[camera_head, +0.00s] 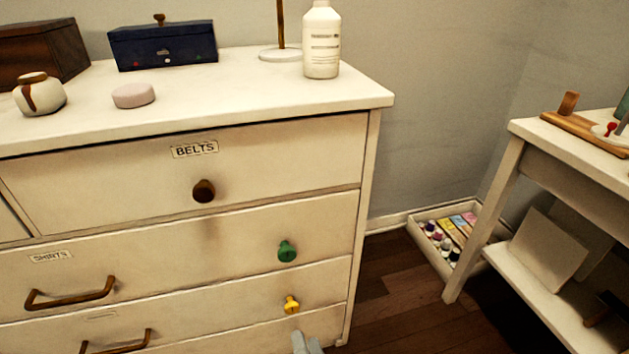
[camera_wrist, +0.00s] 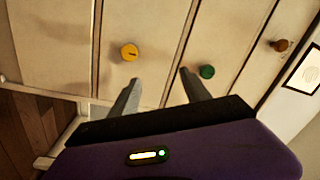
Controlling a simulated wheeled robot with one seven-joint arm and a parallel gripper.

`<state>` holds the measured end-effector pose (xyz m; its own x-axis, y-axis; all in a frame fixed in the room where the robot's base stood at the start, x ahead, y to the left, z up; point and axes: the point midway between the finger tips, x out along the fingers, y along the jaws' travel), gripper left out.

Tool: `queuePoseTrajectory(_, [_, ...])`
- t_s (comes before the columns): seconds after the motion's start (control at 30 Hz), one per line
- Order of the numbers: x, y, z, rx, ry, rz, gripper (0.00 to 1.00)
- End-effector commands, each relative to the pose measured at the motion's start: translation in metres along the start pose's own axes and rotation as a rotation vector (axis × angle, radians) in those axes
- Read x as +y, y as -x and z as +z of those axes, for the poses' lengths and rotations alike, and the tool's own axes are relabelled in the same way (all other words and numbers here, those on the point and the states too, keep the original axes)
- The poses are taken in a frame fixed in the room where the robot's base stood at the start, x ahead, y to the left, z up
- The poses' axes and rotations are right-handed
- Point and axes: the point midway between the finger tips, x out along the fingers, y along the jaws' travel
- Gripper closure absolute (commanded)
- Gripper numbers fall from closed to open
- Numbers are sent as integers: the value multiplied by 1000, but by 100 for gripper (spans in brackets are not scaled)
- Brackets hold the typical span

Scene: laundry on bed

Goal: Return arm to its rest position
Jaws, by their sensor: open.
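My gripper (camera_wrist: 158,84) is open and empty in the wrist view, its two grey fingers apart in front of the dresser's drawer fronts. In the head view only the grey tip of my gripper (camera_head: 306,343) shows at the bottom edge, below the yellow knob (camera_head: 291,305). In the wrist view the yellow knob (camera_wrist: 130,52) lies beyond the left finger and the green knob (camera_wrist: 207,72) beyond the right finger. Neither knob is between the fingers. The rest of my arm is out of view in the head view.
The white dresser (camera_head: 270,150) has closed drawers. On its top stand a white bottle (camera_head: 322,42), a blue box (camera_head: 163,45), a pink round item (camera_head: 134,95) and a jar (camera_head: 39,93). A side table (camera_head: 575,140) and a floor tray (camera_head: 428,251) stand right. Some floor (camera_head: 385,290) between is clear.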

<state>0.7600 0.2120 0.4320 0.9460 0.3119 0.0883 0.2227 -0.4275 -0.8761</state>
Motion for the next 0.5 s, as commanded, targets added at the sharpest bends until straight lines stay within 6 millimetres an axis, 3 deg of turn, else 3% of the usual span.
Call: queuePoseTrajectory(0.5, [-26, 183, -103, 10, 744, 167, 45])
